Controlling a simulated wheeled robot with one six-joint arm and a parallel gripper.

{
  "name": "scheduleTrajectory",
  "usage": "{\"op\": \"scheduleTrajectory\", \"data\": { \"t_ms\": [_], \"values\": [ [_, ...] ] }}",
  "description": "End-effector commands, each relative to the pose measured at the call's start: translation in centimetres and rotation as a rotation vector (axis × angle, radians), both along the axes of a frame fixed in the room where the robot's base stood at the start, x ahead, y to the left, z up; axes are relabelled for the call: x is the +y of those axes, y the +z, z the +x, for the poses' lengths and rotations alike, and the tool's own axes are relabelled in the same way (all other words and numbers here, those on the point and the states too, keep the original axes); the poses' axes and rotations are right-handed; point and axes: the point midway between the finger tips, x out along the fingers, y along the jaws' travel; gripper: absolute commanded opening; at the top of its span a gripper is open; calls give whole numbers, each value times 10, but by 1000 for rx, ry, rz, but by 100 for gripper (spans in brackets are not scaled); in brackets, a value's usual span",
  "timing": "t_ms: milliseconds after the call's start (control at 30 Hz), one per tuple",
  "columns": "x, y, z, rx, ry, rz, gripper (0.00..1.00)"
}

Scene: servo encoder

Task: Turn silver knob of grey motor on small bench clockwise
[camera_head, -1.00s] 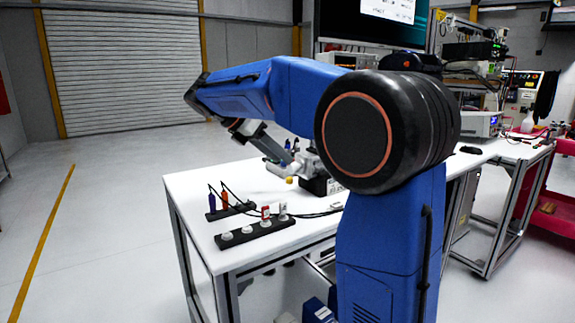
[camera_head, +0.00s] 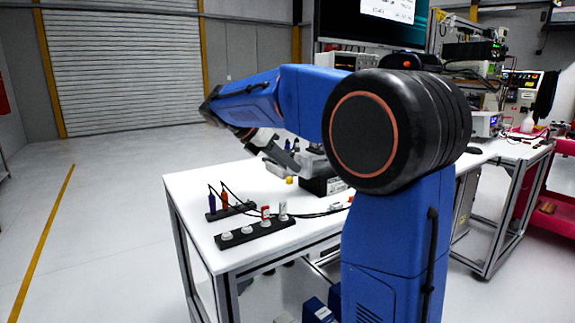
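The small bench (camera_head: 193,187) has a white top and a grey frame. A device with a dark base (camera_head: 322,186) and a grey upper part (camera_head: 313,165) stands near its back, partly behind my arm; it looks like the motor. I cannot make out the silver knob. A small yellow round part (camera_head: 290,180) shows at the device's left side. My gripper (camera_head: 286,161) is grey, hangs from my blue arm and points down to the right, close to the device's left side. I cannot tell whether it touches the device or how its fingers stand.
A black power strip (camera_head: 256,233) with white and red plugs lies at the bench's front. A dark holder (camera_head: 230,210) with a blue and an orange-red handled tool stands behind it. Cables run across the bench top. A longer workbench (camera_head: 520,155) with instruments stands at right.

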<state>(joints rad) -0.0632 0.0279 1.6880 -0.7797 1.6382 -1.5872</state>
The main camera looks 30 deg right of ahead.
Motion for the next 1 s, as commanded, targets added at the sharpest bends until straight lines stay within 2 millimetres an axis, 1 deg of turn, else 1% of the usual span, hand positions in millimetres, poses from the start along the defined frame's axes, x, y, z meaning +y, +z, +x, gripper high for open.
{"op": "scheduleTrajectory", "data": {
  "t_ms": [167,333,800,1000],
  "values": [
    [0,1,-1,-22,1,1,4],
    [0,1,-2,-92,0,2,4],
    [0,1,-8,-424,1,12,4],
    [0,0,-9,-527,1,14,4]
  ]
}}
